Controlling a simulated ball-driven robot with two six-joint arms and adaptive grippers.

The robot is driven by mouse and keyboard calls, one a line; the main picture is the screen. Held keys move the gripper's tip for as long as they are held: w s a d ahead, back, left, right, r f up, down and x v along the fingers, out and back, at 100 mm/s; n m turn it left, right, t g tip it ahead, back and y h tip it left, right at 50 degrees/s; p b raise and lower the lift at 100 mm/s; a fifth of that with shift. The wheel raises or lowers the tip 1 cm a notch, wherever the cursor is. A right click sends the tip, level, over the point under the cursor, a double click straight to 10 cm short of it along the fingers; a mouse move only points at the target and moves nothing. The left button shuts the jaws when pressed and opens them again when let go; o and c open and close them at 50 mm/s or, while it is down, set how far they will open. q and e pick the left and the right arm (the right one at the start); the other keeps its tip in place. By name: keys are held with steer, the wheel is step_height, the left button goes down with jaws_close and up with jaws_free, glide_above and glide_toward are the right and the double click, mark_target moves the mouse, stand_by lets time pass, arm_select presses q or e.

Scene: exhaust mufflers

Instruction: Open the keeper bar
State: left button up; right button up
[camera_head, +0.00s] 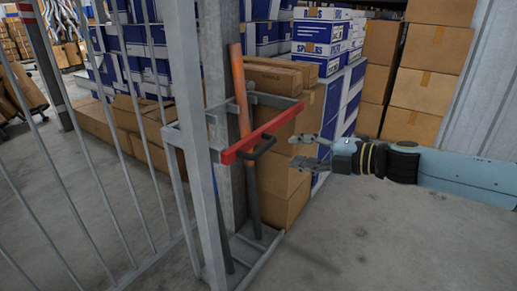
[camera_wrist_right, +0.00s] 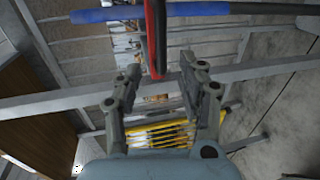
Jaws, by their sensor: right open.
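The red keeper bar (camera_head: 263,132) runs across the front of a grey metal rack (camera_head: 187,140), from the left post toward the right side arm. A black handle (camera_head: 264,149) hangs from it. A pipe with an orange upper part (camera_head: 240,90) stands leaning behind the bar. My right gripper (camera_head: 294,151) is open and empty, to the right of the bar and handle and apart from them. In the right wrist view the red bar (camera_wrist_right: 155,40) shows ahead of the open fingers (camera_wrist_right: 160,78). My left gripper is out of view.
A barred fence (camera_head: 85,170) extends left of the rack. Stacked brown cartons (camera_head: 285,185) and blue-white boxes (camera_head: 320,45) stand behind it. More cartons (camera_head: 425,80) stand at the back right. The concrete floor (camera_head: 390,240) at front right is clear. A blue tube (camera_wrist_right: 95,15) crosses the wrist view's top.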

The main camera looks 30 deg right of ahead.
mark_target(268, 148)
steer(key=b+x, duration=0.1)
steer(key=x, duration=0.9)
steer(key=shift+w+f, duration=0.1)
steer(key=shift+w, duration=0.05)
jaws_close()
